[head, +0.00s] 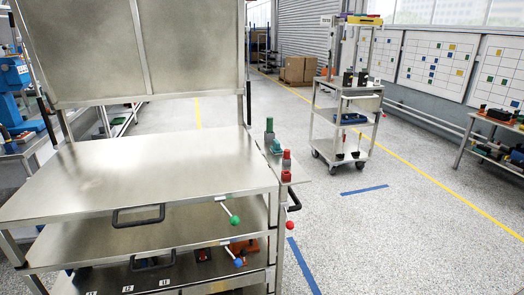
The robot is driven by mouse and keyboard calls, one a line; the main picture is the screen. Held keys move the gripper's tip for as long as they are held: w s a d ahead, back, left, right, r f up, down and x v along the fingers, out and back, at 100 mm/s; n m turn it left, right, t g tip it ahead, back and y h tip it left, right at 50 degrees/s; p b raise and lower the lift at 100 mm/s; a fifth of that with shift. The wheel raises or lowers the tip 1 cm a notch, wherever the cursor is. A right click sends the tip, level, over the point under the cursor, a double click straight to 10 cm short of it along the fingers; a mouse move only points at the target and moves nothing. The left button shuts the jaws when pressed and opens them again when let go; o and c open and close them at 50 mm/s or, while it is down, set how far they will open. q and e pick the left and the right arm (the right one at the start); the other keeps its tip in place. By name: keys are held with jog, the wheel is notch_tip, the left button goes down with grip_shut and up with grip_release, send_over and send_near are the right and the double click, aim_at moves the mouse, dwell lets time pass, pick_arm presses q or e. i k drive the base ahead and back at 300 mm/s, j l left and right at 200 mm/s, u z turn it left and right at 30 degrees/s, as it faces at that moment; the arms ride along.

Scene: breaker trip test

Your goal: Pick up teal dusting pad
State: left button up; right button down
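No thing is clearly recognisable as the teal dusting pad. A dark teal-green upright item (269,128) stands on the small side shelf at the right of the metal workbench (150,175). A second green piece (276,146) is close beside it. I cannot tell whether either is the pad. Neither of my grippers shows in the head view.
The workbench top is bare, with shelves below and lever handles with green (235,220), red (289,225) and blue (238,262) knobs. Red items (286,165) stand on the side shelf. A wheeled cart (345,120) stands behind right. A side table (492,140) is far right. Open floor lies between.

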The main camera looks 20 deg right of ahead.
aim_at(276, 148)
jog(key=k, duration=0.8)
jog(key=k+u, duration=0.25)
jog(key=u, duration=0.2)
jog(key=k+j+u, duration=0.1)
jog(key=u, duration=0.35)
jog(key=l+u, duration=0.1)
jog(key=u, duration=0.75)
jog(key=l+u, duration=0.1)
jog(key=u, duration=0.3)
jog(key=k+l, duration=0.1)
jog(key=l, duration=0.45)
jog(key=k+l, duration=0.1)
jog(key=l, duration=0.45)
jog(key=k+l, duration=0.1)
jog(key=l, duration=0.4)
jog(key=k+l, duration=0.15)
jog(key=l, duration=0.4)
jog(key=k+l, duration=0.1)
jog(key=l, duration=0.45)
jog(key=k+l, duration=0.1)
jog(key=l, duration=0.45)
jog(key=k+l, duration=0.1)
jog(key=l, duration=0.4)
